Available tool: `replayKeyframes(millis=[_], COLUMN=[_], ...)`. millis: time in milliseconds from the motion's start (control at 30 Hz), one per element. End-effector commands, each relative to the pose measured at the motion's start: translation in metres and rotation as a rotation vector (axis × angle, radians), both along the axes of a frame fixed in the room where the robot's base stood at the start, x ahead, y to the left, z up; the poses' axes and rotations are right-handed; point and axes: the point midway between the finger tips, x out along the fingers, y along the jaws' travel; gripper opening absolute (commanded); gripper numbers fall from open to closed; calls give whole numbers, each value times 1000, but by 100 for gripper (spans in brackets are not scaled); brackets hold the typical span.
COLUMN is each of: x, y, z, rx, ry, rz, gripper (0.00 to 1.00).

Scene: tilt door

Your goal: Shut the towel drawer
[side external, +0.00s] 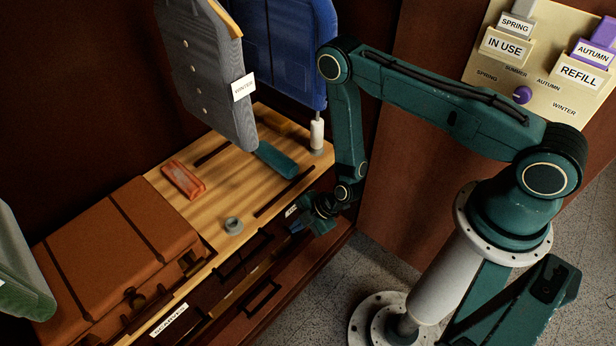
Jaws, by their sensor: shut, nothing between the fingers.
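The dark brown drawer fronts (310,264) run along the front of the wooden bench, with black bar handles (262,298). No label reading towel can be made out. A white label (291,210) beside my gripper is mostly hidden, and another label (168,320) at the lower left appears to read scarves. I cannot tell for sure which drawer is the towel drawer or how far it stands out. My gripper (300,224) is low at the right end of the drawer fronts, shut and empty. Whether it touches a front is unclear.
On the bench top (215,180) are a brown case (115,250), a red box (183,180), a teal block (277,160), a grey ring (233,226) and a white cylinder (317,135). A grey garment (210,75) and a blue one (275,50) hang above. A label board (545,75) is at right.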

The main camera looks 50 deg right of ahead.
Motion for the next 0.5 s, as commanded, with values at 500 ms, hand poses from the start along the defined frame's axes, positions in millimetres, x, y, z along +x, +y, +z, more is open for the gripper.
replayKeyframes(millis=[500], x=[-29], y=[-24], z=[50], rx=[1], ry=[2], rz=[-2], gripper=[0])
